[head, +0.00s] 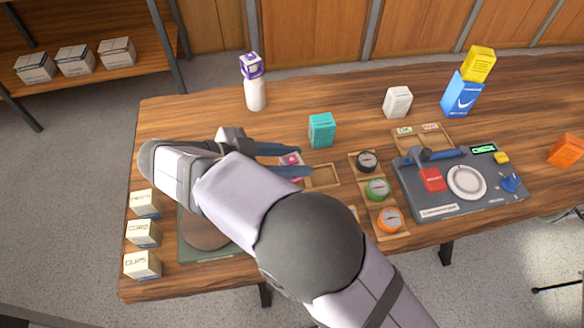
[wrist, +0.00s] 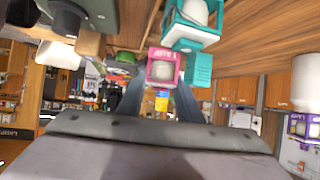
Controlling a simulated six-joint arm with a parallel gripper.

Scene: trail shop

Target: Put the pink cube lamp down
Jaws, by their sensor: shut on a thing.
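The pink cube lamp (head: 291,159) is between the blue fingers of my gripper (head: 302,161), mostly hidden by them in the head view. In the wrist view the pink cube lamp (wrist: 163,66) shows a pink frame with a pale core, held between the fingertips of my gripper (wrist: 160,88). My gripper is shut on it. The lamp is over the middle-left of the table, beside a shallow wooden tray (head: 323,187). I cannot tell whether its underside touches anything.
A teal box (head: 321,131) stands just behind and right of my gripper. A purple cube (head: 251,66) sits on a white bottle (head: 256,96) at the back. A tray with several round items (head: 377,188) and a grey panel (head: 440,203) lie right.

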